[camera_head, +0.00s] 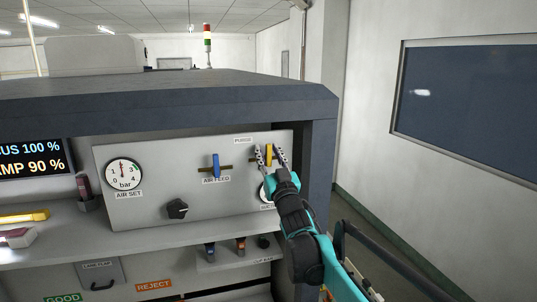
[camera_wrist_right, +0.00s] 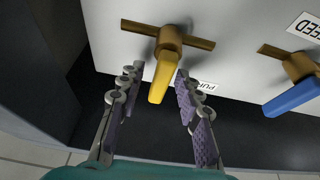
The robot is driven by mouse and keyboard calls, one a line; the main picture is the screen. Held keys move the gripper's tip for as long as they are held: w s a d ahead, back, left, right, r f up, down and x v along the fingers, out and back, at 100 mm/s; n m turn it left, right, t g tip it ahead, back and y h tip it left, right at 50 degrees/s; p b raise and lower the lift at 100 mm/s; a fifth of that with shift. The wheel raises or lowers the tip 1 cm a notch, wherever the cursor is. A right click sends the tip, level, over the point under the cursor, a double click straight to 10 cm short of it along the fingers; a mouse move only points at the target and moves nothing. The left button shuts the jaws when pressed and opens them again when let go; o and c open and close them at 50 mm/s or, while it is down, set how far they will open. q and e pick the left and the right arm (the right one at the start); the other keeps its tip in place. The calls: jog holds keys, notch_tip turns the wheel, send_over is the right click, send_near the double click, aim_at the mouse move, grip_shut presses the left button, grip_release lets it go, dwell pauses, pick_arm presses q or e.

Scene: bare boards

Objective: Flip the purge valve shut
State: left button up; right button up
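The purge valve has a yellow lever (camera_head: 269,152) on a brass pipe at the upper right of the grey panel, just below the PURGE label. In the right wrist view the yellow lever (camera_wrist_right: 162,78) stands across its horizontal brass pipe (camera_wrist_right: 168,37). My right gripper (camera_head: 270,155) is at the valve, its two fingers apart, one on each side of the lever. In the wrist view the gripper (camera_wrist_right: 159,74) shows gaps between fingers and lever, so it is open. My left gripper is not in view.
A blue AIR FEED lever (camera_head: 215,165) is left of the purge valve. A pressure gauge (camera_head: 123,174) and black knob (camera_head: 177,209) are on the same panel (camera_head: 150,160). The dark cabinet post (camera_head: 319,170) stands close on the right. A shelf (camera_head: 120,235) runs below.

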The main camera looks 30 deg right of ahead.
jog(key=shift+s, duration=0.1)
jog(key=v, duration=1.1)
jog(key=shift+s+a+f, duration=0.15)
jog(key=shift+s+a, duration=0.05)
jog(key=shift+s, duration=0.15)
jog(key=s+a+f+g+y+b, duration=0.1)
jog(key=s+a+f+g+b, duration=0.25)
jog(key=f+b, duration=0.85)
jog(key=s+a+f+g+y+b, duration=0.1)
jog(key=s+a+f+g+b, duration=0.3)
jog(key=f, duration=1.7)
jog(key=s+a+f+g+y+b, duration=0.1)
jog(key=s+a+f+g+b, duration=0.15)
jog(key=a+f+b, duration=0.9)
jog(key=s+f+n+g+y+b, duration=0.1)
jog(key=s+f, duration=0.3)
jog(key=f, duration=0.5)
jog(key=s+f+n+g+y+b, duration=0.1)
jog(key=s+f+g, duration=0.2)
jog(key=f, duration=0.6)
jog(key=shift+s+d+f+g, duration=0.25)
jog(key=shift+s+d+g, duration=0.15)
jog(key=shift+s, duration=0.4)
